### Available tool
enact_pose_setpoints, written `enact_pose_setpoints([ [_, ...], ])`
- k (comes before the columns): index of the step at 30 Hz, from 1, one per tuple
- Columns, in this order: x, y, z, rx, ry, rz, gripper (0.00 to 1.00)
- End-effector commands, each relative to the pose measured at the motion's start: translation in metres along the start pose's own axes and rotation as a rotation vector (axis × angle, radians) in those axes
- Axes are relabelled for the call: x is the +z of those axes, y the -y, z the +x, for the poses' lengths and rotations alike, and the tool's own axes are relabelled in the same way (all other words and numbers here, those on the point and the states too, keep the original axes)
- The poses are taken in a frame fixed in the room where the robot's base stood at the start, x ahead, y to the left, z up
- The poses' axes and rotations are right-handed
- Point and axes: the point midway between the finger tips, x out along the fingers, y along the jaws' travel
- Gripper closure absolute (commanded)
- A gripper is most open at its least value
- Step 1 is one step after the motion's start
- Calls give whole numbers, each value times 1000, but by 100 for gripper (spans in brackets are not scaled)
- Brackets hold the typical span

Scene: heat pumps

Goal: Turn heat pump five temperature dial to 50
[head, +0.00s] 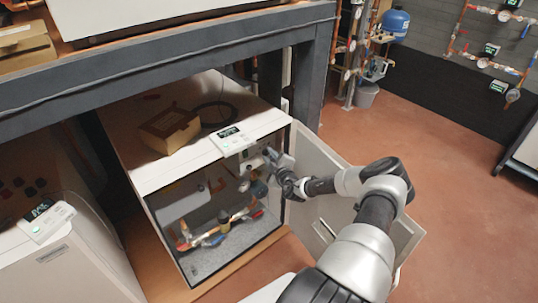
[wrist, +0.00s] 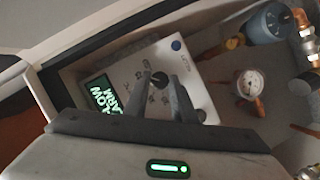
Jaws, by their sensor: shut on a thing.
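The open heat pump is a white cabinet (head: 165,178) under a dark frame. In the wrist view its light control panel (wrist: 205,75) shows a dark dial (wrist: 158,82), a blue round button and a lit green display (wrist: 102,93), whose text I cannot read fully. My gripper (wrist: 161,84) is at this panel, its two fingers on either side of the dark dial and shut on it. In the head view my gripper (head: 270,158) reaches into the upper right of the cabinet opening and hides most of the panel. The dial's setting is unreadable.
The cabinet door (head: 325,200) stands open at the right, beside my arm. Pipes with red and blue handles (head: 220,232) fill the lower cabinet. A pressure gauge (wrist: 250,84) and a blue vessel (wrist: 266,22) sit right of the panel. A cardboard box (head: 170,130) lies on top.

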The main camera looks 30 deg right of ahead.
Motion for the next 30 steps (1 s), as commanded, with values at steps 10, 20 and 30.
enact_pose_setpoints([
  [10, 2, -2, 0, -120, 0, 292, 99],
  [20, 3, -2, 1, -200, 0, 486, 99],
  [30, 2, -4, 1, -235, 0, 564, 99],
])
